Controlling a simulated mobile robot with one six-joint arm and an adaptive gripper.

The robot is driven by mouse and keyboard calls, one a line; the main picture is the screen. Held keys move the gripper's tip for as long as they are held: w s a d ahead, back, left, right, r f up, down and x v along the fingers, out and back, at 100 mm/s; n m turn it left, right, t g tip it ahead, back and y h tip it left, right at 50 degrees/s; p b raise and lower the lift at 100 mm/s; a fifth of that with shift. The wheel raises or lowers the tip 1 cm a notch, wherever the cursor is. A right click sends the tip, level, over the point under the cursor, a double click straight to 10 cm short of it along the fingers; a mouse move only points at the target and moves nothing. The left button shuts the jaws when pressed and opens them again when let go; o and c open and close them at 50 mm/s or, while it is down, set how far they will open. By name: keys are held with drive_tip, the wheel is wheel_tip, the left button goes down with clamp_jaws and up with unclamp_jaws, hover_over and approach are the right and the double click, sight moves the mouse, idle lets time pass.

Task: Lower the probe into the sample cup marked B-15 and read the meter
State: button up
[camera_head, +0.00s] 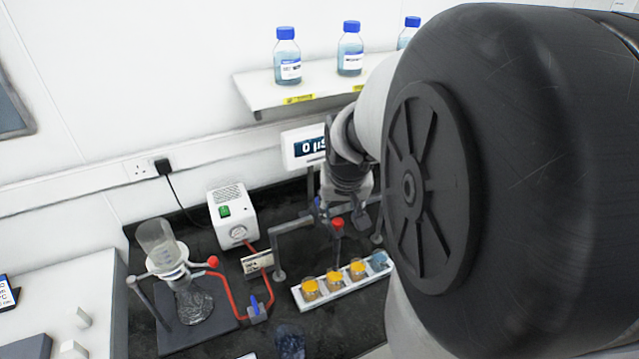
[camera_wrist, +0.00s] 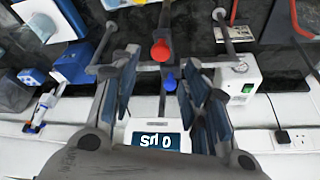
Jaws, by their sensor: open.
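The meter (camera_head: 303,147) is a white box with a dark display on a post. Its display starts with 0 in the head view, partly hidden by my arm; it is inverted in the wrist view (camera_wrist: 157,140). A red-topped dark handle (camera_head: 338,223), which looks like the probe, stands above the cup row; its red top also shows in the wrist view (camera_wrist: 160,50). No B-15 mark is readable. My gripper (camera_head: 341,208) is open and empty, its fingers apart around the blue knob (camera_wrist: 169,82) in the wrist view.
A white pump box (camera_head: 233,217) with a green switch stands left. A filter flask (camera_head: 190,298) with red tubing (camera_head: 222,311) is at front left. Above is a shelf (camera_head: 300,92) with blue-capped bottles. A grey stand bar (camera_head: 280,262) stands left of the cups.

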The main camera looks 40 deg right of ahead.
drive_tip(key=v, duration=0.6)
drive_tip(key=shift+r, duration=0.4)
drive_tip(key=shift+a, duration=0.1)
